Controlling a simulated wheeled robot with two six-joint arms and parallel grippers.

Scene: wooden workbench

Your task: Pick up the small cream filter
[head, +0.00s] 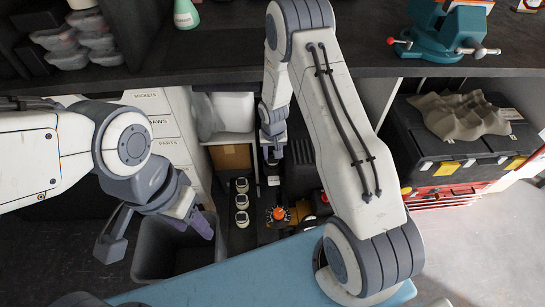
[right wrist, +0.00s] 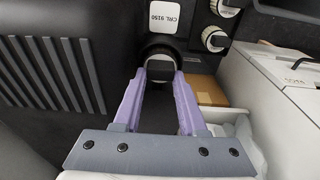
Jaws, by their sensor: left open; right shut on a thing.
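My right gripper (right wrist: 161,75) is shut on a small round filter (right wrist: 160,52) with a cream rim and a dark middle. The fingers press on its dark part. In the head view, my right gripper (head: 273,154) is down inside the shelf space, and what it holds is too small to make out there. Two such filters (right wrist: 215,39) show at the upper right in the right wrist view. My left gripper (head: 157,228) is open and empty over a dark bin.
The dark bin (head: 150,262) stands at lower left, beside a drawer unit (head: 160,125). A cardboard box (head: 230,157) sits behind the filters. An orange-topped part (head: 279,214) lies near them. A white label (right wrist: 166,14) shows close above the held filter. The dark bench top (head: 350,50) overhangs.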

